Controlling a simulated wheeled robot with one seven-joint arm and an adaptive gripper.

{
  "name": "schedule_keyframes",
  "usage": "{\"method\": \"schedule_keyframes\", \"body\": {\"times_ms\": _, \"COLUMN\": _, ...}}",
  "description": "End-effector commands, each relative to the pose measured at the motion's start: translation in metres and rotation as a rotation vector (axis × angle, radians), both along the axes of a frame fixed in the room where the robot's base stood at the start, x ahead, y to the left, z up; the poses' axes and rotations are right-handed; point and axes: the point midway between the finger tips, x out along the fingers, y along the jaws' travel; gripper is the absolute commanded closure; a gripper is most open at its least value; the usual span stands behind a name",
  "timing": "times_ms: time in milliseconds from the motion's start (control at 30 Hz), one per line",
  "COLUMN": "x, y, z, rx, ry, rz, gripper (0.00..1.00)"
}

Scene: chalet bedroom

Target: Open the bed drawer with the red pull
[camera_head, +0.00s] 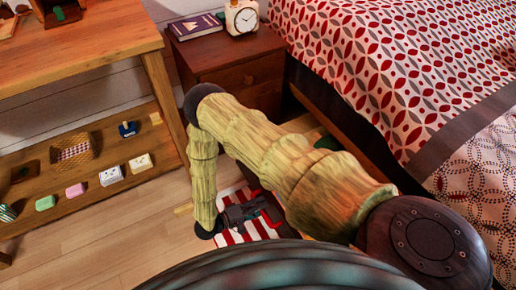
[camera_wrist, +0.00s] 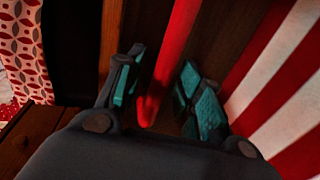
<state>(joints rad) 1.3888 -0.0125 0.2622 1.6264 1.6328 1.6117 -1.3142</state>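The red pull (camera_wrist: 178,45) is a long bar that shows in the wrist view, running down between the two teal-padded fingers of my gripper (camera_wrist: 162,65). The fingers are apart on either side of the bar, with visible space at the right finger. Whether the left pad touches the bar I cannot tell. Brown wooden panels (camera_wrist: 228,40) lie behind it; which one is the drawer front is unclear. In the head view my gripper (camera_head: 264,211) is low beside the bed (camera_head: 400,70), with a bit of red at it. My arm hides most of the bed's lower side.
A red-and-white striped cloth or rug (camera_head: 232,237) lies on the floor under my gripper. A nightstand (camera_head: 225,62) with a book and clock stands at the bed's head. A wooden desk with a low shelf (camera_head: 75,205) is at left. Floor (camera_head: 120,240) between is clear.

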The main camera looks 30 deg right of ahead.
Motion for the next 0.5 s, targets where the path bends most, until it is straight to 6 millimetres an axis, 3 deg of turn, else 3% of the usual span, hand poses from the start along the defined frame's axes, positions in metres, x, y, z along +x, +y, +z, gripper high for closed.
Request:
{"method": "schedule_keyframes", "body": {"times_ms": 267, "x": 0.0, "y": 0.004, "z": 0.001, "rx": 0.0, "ry": 0.001, "rz": 0.0, "gripper": 0.63}}
{"method": "schedule_keyframes", "body": {"times_ms": 500, "x": 0.003, "y": 0.035, "z": 0.007, "rx": 0.001, "ry": 0.0, "rz": 0.001, "gripper": 0.63}}
